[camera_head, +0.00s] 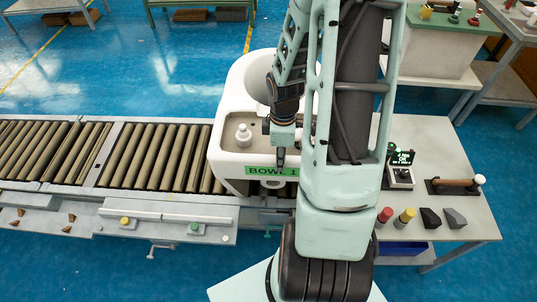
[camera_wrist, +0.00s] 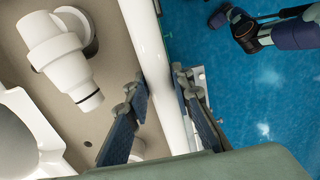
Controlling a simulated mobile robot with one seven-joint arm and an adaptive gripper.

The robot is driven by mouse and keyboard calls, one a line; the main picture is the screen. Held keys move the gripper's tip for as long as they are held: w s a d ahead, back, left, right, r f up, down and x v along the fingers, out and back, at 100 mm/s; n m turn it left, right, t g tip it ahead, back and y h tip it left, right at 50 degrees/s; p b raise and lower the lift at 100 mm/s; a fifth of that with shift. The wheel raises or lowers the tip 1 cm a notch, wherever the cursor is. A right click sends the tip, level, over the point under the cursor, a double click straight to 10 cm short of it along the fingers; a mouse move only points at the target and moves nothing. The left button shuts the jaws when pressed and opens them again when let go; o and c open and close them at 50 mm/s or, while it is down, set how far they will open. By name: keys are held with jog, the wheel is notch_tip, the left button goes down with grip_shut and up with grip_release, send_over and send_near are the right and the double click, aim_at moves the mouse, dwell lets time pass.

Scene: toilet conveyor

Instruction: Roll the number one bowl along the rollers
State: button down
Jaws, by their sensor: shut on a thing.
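The number one bowl (camera_head: 232,140) is a large white toilet with a green "BOWL 1" label on its near side. It stands upright at the right part of the roller conveyor (camera_head: 150,155). My gripper (camera_head: 281,158) is at its near rim, just above the label. In the wrist view my gripper (camera_wrist: 160,82) has one finger on each side of the white rim (camera_wrist: 150,45) and is shut on it. A white fitting (camera_wrist: 62,55) sits in the recess beside the rim. My arm hides the right side of the bowl.
The rollers left of the bowl are bare. A panel with a yellow and a green button (camera_head: 194,227) runs along the conveyor's near side. A table (camera_head: 440,150) on the right holds a small display (camera_head: 401,165), red and yellow-capped items and dark wedges (camera_head: 453,218).

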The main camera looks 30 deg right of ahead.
jog(key=shift+s+d+f, duration=0.1)
jog(key=shift+s, duration=0.1)
jog(key=c, duration=1.7)
grip_release()
jog(key=shift+w, duration=0.1)
jog(key=shift+d+r, duration=0.1)
jog(key=shift+r, duration=0.35)
notch_tip(320, 180, up, 11)
jog(key=shift+r, duration=0.1)
